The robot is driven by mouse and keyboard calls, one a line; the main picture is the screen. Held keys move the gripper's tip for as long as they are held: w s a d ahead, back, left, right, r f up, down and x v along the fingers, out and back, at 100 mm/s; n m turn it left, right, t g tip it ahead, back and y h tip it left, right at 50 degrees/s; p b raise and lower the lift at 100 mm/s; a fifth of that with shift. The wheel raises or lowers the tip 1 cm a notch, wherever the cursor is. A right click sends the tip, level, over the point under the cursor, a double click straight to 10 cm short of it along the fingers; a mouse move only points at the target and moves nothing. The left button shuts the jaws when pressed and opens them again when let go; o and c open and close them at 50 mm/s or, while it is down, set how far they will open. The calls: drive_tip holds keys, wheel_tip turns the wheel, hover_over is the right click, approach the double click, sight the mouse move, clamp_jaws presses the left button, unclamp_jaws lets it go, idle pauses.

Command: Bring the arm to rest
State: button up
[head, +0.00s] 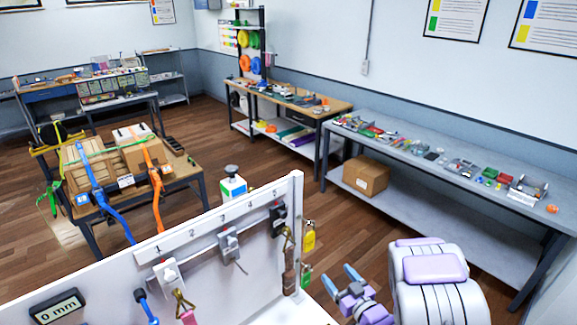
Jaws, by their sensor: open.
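My gripper (342,281) is at the lower right, with two blue fingertips spread apart and nothing between them. It is to the right of the strap wall (105,275), a white panel with a numbered rail along its upper part. It appears apart from the panel in the picture. White and purple parts of my own arm or body (430,275) fill the space right of the gripper. On the panel are a grey clip (229,244), a black clip (278,217) and a white clip (166,270). A yellow tag (309,238) hangs near its right edge.
A long grey bench (400,160) with small parts runs along the right wall, a cardboard box (366,176) on its lower shelf. A table with wooden crates and blue and orange straps (95,190) stands behind the panel. Wooden floor (330,230) is clear between them.

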drive_tip(key=s+d+f+m+g+h+b, duration=0.1)
drive_tip(key=s+d+f+g+h+b, duration=0.15)
drive_tip(key=d+g+h+b, duration=0.5)
drive_tip(key=s+a+m+g+b, duration=0.1)
drive_tip(key=s+a+g+b, duration=0.2)
drive_tip(key=s, duration=0.9)
drive_tip(key=s+a+r+m+g+y+b, duration=0.1)
drive_tip(key=s+a+g+b, duration=0.3)
drive_tip(key=s, duration=0.8)
drive_tip(key=s+a+m+g+b, duration=0.1)
drive_tip(key=s+a+g+b, duration=0.2)
drive_tip(key=s, duration=0.9)
drive_tip(key=a+b, duration=0.1)
drive_tip(key=a, duration=0.2)
drive_tip(key=shift+s+r+m, duration=0.3)
drive_tip(key=shift+r, duration=0.1)
drive_tip(key=shift+g, duration=0.25)
